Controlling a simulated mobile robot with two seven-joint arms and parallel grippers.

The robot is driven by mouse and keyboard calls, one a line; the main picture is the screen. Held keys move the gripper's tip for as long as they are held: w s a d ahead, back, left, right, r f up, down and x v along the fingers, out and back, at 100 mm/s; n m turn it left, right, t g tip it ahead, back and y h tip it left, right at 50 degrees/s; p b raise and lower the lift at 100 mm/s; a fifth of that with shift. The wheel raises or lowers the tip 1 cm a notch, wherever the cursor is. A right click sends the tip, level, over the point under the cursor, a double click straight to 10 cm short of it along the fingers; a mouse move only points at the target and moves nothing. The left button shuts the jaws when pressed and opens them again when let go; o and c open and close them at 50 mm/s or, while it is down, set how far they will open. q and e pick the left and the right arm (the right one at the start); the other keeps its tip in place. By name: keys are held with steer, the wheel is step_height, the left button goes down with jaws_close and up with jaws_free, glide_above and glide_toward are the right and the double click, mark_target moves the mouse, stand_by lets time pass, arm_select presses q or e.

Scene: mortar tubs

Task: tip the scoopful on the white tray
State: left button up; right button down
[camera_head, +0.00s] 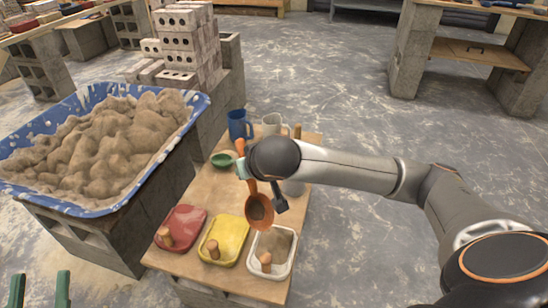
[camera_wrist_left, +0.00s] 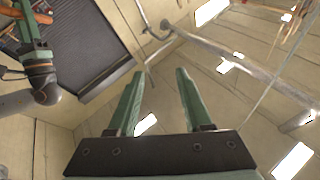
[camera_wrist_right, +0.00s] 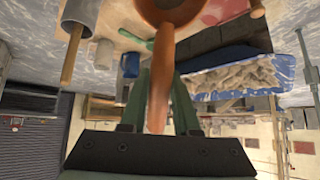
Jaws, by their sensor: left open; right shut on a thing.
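The white tray (camera_head: 290,262) is at the front right of the low wooden table, with grey-brown mortar and a wooden-handled tool in it. My right gripper (camera_head: 243,168) is shut on the handle of an orange scoop (camera_head: 260,224), partly hidden by my wrist. The scoop hangs over the table just behind the white tray, its bowl apparently tilted; brown material shows inside. The scoop's handle (camera_wrist_right: 158,90) runs between the fingers in the right wrist view. My left gripper (camera_head: 40,290) is open and empty at the lower left; it also shows open in its wrist view (camera_wrist_left: 160,100).
A red tray (camera_head: 190,222) and a yellow tray (camera_head: 236,232) stand left of the white one. A blue tub (camera_head: 200,104) heaped with mortar is at the left.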

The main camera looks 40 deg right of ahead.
arm_select(q)
steer(key=s+f+n+g+y+p, duration=0.2)
steer(key=f+g+p, duration=0.3)
steer(key=f, duration=0.5)
steer(key=s+a+f+n+g+y+p, duration=0.1)
steer(key=s+f+n+g+y+p, duration=0.2)
steer(key=f+g, duration=0.3)
steer(key=shift+s+f+g+y+p, duration=0.35)
steer(key=shift+s+f+p, duration=0.45)
steer(key=shift+f, duration=1.8)
arm_select(e)
steer(key=s+d+f+m+g+y, duration=0.1)
steer(key=d+f+g, duration=0.2)
steer(key=g, duration=0.6)
steer(key=shift+s+d+f+m, duration=0.4)
steer(key=shift+d, duration=0.55)
